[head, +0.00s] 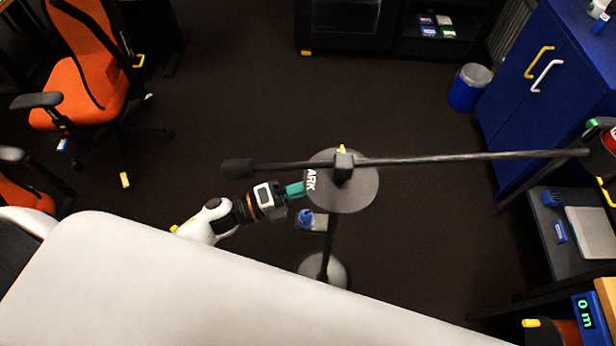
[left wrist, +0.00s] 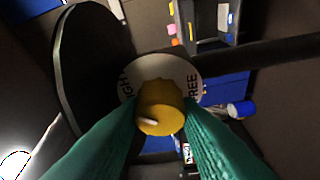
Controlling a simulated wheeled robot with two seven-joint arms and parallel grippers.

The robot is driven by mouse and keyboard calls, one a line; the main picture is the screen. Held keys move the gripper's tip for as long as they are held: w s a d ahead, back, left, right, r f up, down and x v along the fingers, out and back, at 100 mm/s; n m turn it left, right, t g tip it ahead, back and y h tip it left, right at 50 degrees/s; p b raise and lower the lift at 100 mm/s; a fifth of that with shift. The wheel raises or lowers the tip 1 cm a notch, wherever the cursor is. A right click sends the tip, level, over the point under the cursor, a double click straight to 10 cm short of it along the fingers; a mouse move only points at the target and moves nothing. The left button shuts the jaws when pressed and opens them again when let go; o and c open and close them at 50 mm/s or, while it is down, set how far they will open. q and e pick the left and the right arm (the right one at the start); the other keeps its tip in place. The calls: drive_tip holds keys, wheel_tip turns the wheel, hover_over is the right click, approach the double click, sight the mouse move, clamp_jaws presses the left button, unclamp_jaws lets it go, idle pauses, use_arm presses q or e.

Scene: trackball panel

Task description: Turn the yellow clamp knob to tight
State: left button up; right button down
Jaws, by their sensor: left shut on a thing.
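The yellow clamp knob (left wrist: 161,108) shows in the left wrist view, in front of a pale round dial (left wrist: 127,90). My left gripper (left wrist: 160,118) is shut on the knob, a green finger on each side. In the head view my left gripper (head: 297,190) is beside the grey disc (head: 355,192) of the stand, and the knob cannot be made out there. My right gripper is not in view.
A dark boom (head: 440,159) runs across the stand through a clamp block (head: 343,168), with a small yellow piece (head: 342,149) on top. A blue cabinet (head: 545,85) and a bin (head: 468,88) stand at right, an orange chair (head: 75,95) at left. The floor between is open.

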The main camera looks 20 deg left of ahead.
use_arm(q)
drive_tip(key=shift+n+y+p, duration=0.3)
drive_tip(key=shift+n+p, duration=0.6)
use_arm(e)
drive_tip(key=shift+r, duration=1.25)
use_arm(q)
drive_tip(key=o, duration=1)
drive_tip(key=shift+w+r, duration=0.1)
drive_tip(key=shift+r, duration=0.05)
